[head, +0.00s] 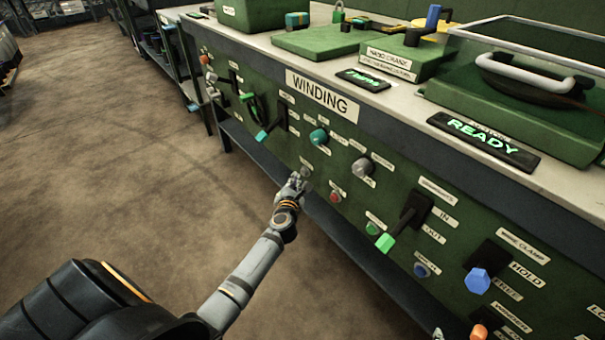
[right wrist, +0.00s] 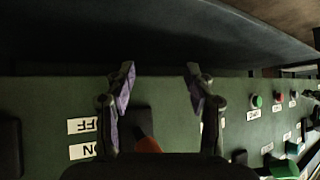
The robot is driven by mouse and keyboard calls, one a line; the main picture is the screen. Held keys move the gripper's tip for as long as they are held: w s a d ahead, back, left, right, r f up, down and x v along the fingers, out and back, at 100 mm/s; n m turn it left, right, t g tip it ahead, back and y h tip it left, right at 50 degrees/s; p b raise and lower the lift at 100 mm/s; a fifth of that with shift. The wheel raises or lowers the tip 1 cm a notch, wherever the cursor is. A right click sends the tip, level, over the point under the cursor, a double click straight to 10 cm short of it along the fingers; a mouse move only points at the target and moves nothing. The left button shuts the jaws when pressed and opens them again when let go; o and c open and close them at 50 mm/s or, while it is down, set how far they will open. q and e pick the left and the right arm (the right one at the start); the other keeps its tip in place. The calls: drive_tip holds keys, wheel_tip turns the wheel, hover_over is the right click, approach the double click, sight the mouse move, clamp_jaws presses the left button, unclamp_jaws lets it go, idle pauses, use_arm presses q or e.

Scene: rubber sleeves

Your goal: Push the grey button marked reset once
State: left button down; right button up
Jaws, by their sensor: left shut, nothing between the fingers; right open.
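On the green panel front in the head view, a small round grey button (head: 306,172) sits below the WINDING sign, with a small label beside it that I cannot read. My left gripper (head: 296,183) is shut and empty, its tip right at this button and partly covering it. I cannot tell whether the tip touches it or the button is pressed in. My right gripper (right wrist: 160,88) is open with nothing between its fingers, in front of another part of the panel in the right wrist view.
A red button (head: 335,196) and a green button (head: 373,228) are close by to the lower right. A grey knob (head: 362,167), a teal knob (head: 318,136) and a green-tipped lever (head: 387,242) also stick out. The floor at left is clear.

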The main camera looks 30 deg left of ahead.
use_arm(q)
drive_tip(key=shift+w, duration=0.15)
drive_tip(key=shift+w+d, duration=0.2)
drive_tip(key=shift+w, duration=0.05)
drive_tip(key=shift+w+d, duration=0.1)
drive_tip(key=shift+w, duration=0.2)
idle(0.6)
drive_tip(key=shift+s+a+p, duration=0.3)
drive_tip(key=shift+s+p, duration=0.1)
drive_tip(key=shift+s, duration=0.35)
drive_tip(key=s, duration=0.1)
drive_tip(key=s+a, duration=0.1)
drive_tip(key=s, duration=0.1)
drive_tip(key=s+a+p, duration=0.1)
drive_tip(key=shift+s, duration=0.3)
